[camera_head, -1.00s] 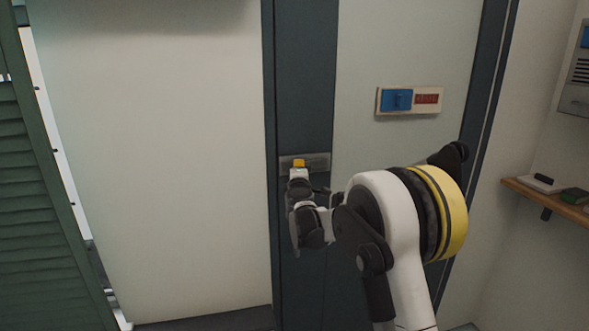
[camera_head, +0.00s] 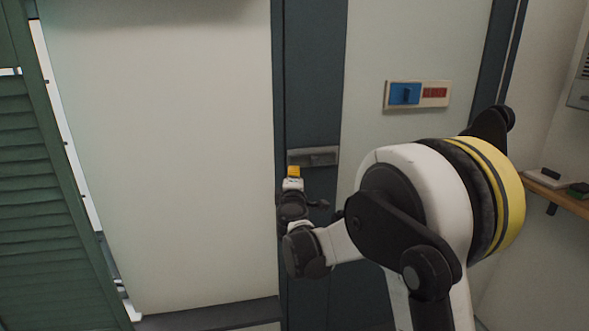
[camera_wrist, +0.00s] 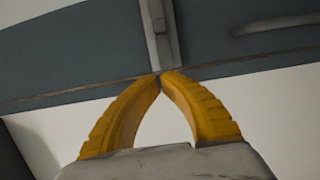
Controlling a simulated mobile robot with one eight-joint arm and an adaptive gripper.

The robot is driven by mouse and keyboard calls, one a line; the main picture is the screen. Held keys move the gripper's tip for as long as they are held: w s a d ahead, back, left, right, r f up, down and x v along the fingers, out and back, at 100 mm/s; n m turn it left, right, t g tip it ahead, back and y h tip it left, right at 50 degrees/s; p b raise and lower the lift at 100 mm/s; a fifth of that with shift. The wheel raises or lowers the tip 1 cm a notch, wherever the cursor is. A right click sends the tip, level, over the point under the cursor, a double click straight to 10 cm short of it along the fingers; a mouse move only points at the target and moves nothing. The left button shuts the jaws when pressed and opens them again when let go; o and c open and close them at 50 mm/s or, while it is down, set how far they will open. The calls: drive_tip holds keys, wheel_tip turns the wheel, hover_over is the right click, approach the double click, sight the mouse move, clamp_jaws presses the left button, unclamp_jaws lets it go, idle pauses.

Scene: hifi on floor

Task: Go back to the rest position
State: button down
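My gripper (camera_head: 293,170) shows in the head view as a small yellow tip just below and left of a grey metal plate (camera_head: 316,156) on the dark door post. In the wrist view my gripper's two yellow fingers (camera_wrist: 160,76) meet at their tips, with nothing between them. The grey plate also shows in the wrist view (camera_wrist: 161,38), just beyond the fingertips, and seems apart from them. My white, black and yellow arm fills the lower right of the head view.
A green louvered shutter (camera_head: 40,190) stands at the left, beside a pale panel (camera_head: 170,150). A blue and red sign plate (camera_head: 417,95) is on the door behind my arm. A wooden shelf (camera_head: 565,200) with small objects is at the right.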

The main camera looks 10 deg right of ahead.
drive_tip(key=shift+s, duration=0.1)
drive_tip(key=s+d+f+m+g+b, duration=0.1)
drive_tip(key=s+d+m+g+b, duration=0.15)
drive_tip(key=s, duration=0.45)
drive_tip(key=s+d+f+m+g+h+b, duration=0.1)
drive_tip(key=s+d+m, duration=0.25)
drive_tip(key=s, duration=0.35)
drive_tip(key=s+d+f+m+g+b, duration=0.2)
drive_tip(key=s+m, duration=0.2)
drive_tip(key=s, duration=0.3)
drive_tip(key=s+a+f+m+g+y+b, duration=0.1)
drive_tip(key=s+a+f, duration=0.1)
drive_tip(key=s+f, duration=0.2)
drive_tip(key=s+a+f+m+g+y+b, duration=0.1)
drive_tip(key=s+f, duration=0.4)
drive_tip(key=s, duration=0.6)
drive_tip(key=s+a+f+m+g+y+b, duration=0.2)
drive_tip(key=s+a+f, duration=0.3)
drive_tip(key=s, duration=0.3)
drive_tip(key=shift+a+f+m+g+y, duration=0.2)
drive_tip(key=shift+m+g+y, duration=0.25)
drive_tip(key=shift+m+y, duration=0.2)
